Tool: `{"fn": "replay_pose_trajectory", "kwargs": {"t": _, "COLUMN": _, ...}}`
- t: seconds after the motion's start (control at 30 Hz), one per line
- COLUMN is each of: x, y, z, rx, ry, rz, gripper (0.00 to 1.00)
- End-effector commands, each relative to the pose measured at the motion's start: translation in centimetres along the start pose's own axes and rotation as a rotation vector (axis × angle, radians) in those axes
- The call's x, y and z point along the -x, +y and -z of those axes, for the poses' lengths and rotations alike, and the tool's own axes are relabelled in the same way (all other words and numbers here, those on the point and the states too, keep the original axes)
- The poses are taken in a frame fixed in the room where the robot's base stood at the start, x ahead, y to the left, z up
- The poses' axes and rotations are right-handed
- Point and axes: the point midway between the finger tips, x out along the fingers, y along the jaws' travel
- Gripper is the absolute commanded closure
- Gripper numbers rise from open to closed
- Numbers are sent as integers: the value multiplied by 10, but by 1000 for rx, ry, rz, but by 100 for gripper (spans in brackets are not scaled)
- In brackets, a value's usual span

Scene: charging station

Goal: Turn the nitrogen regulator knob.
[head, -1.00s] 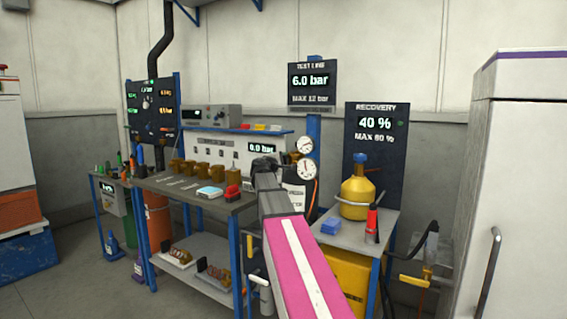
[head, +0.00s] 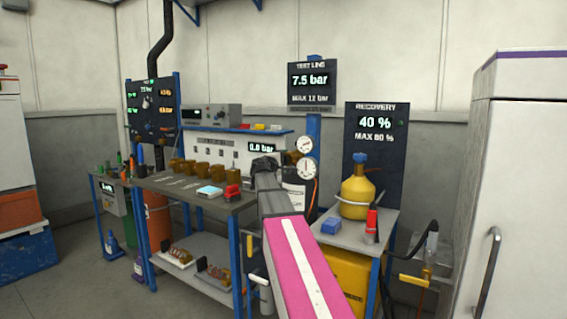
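The nitrogen regulator shows two round white gauges, an upper one (head: 304,144) and a lower one (head: 305,168), in front of a blue post. The regulator knob is hidden behind the end of my arm. My gripper (head: 264,163) is dark and reaches in just left of the gauges, at the height between them. Its fingers point away from me, so I cannot see whether they are open or shut, or touching the knob. The test line display (head: 311,82) above reads 7.5 bar, with MAX 12 bar under it.
A workbench (head: 222,206) with brown parts and a red item stands left of my arm. A yellow recovery cylinder (head: 357,190) stands on a small table at right, under a recovery display (head: 375,125) reading 40 %. A white cabinet (head: 515,200) fills the right side.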

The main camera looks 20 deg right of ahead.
Motion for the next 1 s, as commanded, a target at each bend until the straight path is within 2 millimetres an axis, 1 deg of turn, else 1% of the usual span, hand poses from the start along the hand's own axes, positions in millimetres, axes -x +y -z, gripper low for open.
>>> {"fn": "replay_pose_trajectory", "kwargs": {"t": 0.17, "x": 1, "y": 0, "z": 0, "rx": 0, "ry": 0, "rz": -1, "gripper": 21}}
{"fn": "replay_pose_trajectory", "kwargs": {"t": 0.27, "x": 8, "y": 0, "z": 0, "rx": 0, "ry": 1, "rz": -1, "gripper": 21}}
{"fn": "replay_pose_trajectory", "kwargs": {"t": 0.37, "x": 21, "y": 0, "z": -1, "rx": 0, "ry": 1, "rz": -1, "gripper": 21}}
{"fn": "replay_pose_trajectory", "kwargs": {"t": 0.6, "x": 67, "y": 0, "z": -2, "rx": 0, "ry": 2, "rz": -1, "gripper": 21}}
{"fn": "replay_pose_trajectory", "kwargs": {"t": 0.7, "x": 84, "y": 0, "z": -2, "rx": 0, "ry": 1, "rz": -1, "gripper": 21}}
{"fn": "replay_pose_trajectory", "kwargs": {"t": 0.83, "x": 99, "y": 0, "z": -1, "rx": 1, "ry": 2, "rz": -1, "gripper": 21}}
{"fn": "replay_pose_trajectory", "kwargs": {"t": 1.0, "x": 108, "y": 0, "z": 0, "rx": 0, "ry": 0, "rz": 0, "gripper": 21}}
